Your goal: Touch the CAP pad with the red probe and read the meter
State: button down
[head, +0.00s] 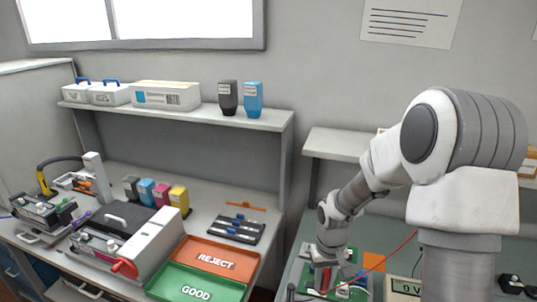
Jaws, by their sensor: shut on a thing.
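My gripper (323,284) is at the lower middle of the head view, pointing down over a green board (353,283). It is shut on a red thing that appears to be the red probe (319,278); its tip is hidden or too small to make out. A thin red lead (400,247) runs near it. I cannot tell whether the probe touches the board. The CAP pad cannot be made out. The meter (404,287) stands right of the board, partly cut off by the frame and my arm; its display appears to read 0 V.
An orange square (374,261) lies behind the board. At left, a bench holds a green GOOD tray (170,290), an orange REJECT tray (188,250), a printer-like unit and several coloured cartridges. A shelf (270,122) above holds boxes and bottles.

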jog(key=shift+s+r+m, duration=0.15)
jog(key=shift+r+m, duration=0.05)
jog(key=shift+m, duration=0.5)
dwell(0.4)
